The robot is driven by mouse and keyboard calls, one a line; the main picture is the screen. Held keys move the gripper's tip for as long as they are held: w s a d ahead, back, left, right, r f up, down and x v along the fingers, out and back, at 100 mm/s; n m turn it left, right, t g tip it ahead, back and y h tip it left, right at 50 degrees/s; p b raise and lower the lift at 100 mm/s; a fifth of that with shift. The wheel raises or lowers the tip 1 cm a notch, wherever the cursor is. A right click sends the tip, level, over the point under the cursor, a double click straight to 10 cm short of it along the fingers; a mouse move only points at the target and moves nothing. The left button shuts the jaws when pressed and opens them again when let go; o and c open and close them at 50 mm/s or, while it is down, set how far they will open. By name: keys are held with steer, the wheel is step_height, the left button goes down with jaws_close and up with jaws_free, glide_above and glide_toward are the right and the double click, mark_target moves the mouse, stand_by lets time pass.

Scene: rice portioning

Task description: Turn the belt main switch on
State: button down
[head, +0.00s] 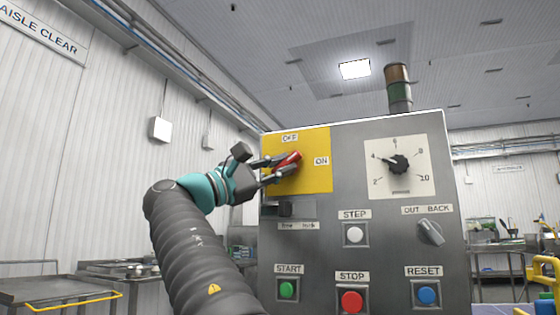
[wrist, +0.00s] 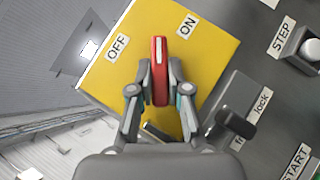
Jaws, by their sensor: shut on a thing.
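The main switch is a red handle (head: 288,160) with a pale stripe, on a yellow plate (head: 316,181) at the upper left of the steel panel. The plate has OFF at its top and ON at its right. The handle slants up to the right in the head view, pointing between the two labels. My gripper (head: 272,170) reaches in from the left and is shut on the handle. In the wrist view the fingers flank the red handle (wrist: 159,62) on both sides, and its free end points between OFF and ON. The handle's pivot is hidden.
A small lock lever (head: 285,209) sits just below the plate, close under my gripper. A speed dial (head: 399,163), STEP button (head: 355,234), OUT/BACK knob (head: 431,232), and START (head: 287,290), STOP (head: 351,301) and RESET (head: 427,296) buttons share the panel.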

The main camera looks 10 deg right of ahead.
steer(key=shift+m+y, duration=0.3)
steer(key=shift+m, duration=0.2)
stand_by(0.3)
steer(key=c, duration=1.1)
jaws_free()
steer(key=shift+a, duration=0.1)
steer(key=v, duration=1.2)
steer(key=shift+w, duration=0.2)
